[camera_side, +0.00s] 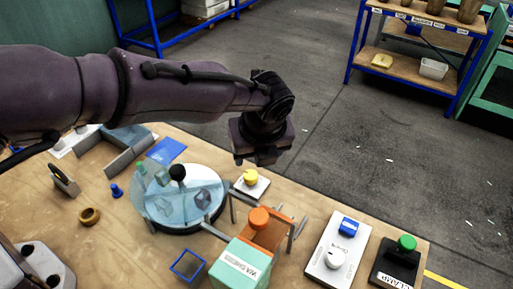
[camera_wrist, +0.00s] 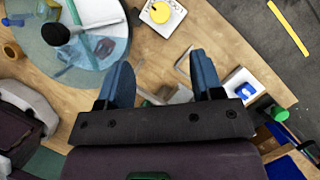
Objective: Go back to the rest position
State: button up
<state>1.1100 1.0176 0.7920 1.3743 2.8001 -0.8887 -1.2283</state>
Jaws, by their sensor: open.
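My gripper (camera_side: 262,158) hangs above the back edge of the wooden table, behind the yellow knob (camera_side: 251,176) on its white plate. In the wrist view my gripper (camera_wrist: 165,78) shows two blue fingers spread apart, with nothing between them but table and a thin metal bracket beyond. It is open and empty. The arm reaches in from the left, raised above the table. The yellow knob also shows at the top of the wrist view (camera_wrist: 160,12).
A round glass-covered dish (camera_side: 180,205) with a black knob stands mid-table. A press with an orange knob (camera_side: 260,217), a white control plate (camera_side: 338,245) and a green-knobbed clamp (camera_side: 406,243) stand to the right. A grey tray (camera_side: 128,150) is at the left. Shelves (camera_side: 420,65) stand behind.

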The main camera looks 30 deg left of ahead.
dwell(0.3)
jog(key=w+d+r+n+t+h, duration=0.2)
jog(key=w+r+n+t+h, duration=0.15)
jog(key=t+h, duration=0.2)
jog(key=s+a+r+n+y, duration=0.1)
jog(key=a+r+n+y, duration=0.1)
jog(key=a+r+n, duration=0.45)
jog(key=s+a+r+n+y, duration=0.1)
jog(key=a+r+n+y, duration=0.2)
jog(key=a, duration=0.6)
jog(key=s+a+r+n+g+h, duration=0.1)
jog(key=s+a+n, duration=0.3)
jog(key=s, duration=0.4)
jog(key=s+a+r+n+g, duration=0.1)
jog(key=s+a+r+n, duration=0.2)
jog(key=s, duration=0.6)
jog(key=s+a+r+n+g+h, duration=0.1)
jog(key=s+a+r+n, duration=0.2)
jog(key=s+n, duration=0.3)
jog(key=shift+s+a+r+n+h, duration=0.35)
jog(key=shift+s+a, duration=0.45)
jog(key=shift+s, duration=0.9)
